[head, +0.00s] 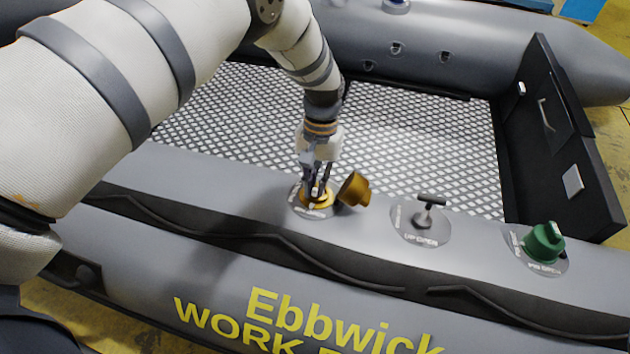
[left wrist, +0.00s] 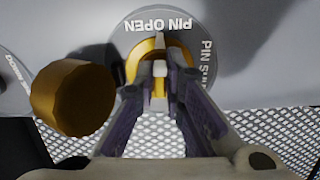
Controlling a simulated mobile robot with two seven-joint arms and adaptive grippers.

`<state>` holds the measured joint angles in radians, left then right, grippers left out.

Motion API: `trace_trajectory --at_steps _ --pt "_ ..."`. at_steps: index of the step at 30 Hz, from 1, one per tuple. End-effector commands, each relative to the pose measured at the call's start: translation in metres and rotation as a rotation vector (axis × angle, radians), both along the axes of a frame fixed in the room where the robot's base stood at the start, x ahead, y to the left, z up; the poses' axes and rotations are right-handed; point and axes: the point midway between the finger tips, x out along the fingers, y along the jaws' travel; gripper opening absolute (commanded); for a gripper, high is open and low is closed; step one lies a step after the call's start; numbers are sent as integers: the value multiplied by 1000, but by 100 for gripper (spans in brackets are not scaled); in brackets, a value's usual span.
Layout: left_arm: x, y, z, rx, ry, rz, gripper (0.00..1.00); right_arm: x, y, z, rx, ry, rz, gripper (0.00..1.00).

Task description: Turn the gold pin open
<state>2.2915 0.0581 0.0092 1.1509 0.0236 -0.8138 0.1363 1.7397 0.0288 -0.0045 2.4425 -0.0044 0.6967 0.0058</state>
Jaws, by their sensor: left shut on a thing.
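The gold valve (head: 325,202) sits in a round grey plate on the boat's near tube, and its gold ring also shows in the left wrist view (left wrist: 134,62). The plate reads "PIN OPEN" (left wrist: 158,24) at its top in that view, with a partly hidden second "PIN" label at its right. My left gripper (head: 317,190) points down into the valve and is shut on the gold pin at its centre. The fingers (left wrist: 160,78) hide most of the pin, so I cannot tell its exact turn. My right gripper is not in view.
A gold cap (head: 354,189) hangs open beside the valve, close to my fingers; it also shows in the left wrist view (left wrist: 73,97). To the right are a dark T-handle (head: 430,202) and a green cap (head: 544,241) on the same tube. The patterned boat floor (head: 420,130) is clear.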

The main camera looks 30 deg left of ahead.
Motion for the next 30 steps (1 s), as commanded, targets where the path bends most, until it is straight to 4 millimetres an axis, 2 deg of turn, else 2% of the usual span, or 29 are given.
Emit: trace_trajectory --at_steps 20,21,23,30 --pt "0 -1 0 9 2 52 0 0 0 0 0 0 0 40" --pt "0 -1 0 9 2 52 17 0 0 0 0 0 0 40" --pt "0 -1 0 9 2 51 30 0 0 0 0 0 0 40" --pt "0 -1 0 10 2 50 30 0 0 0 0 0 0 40"
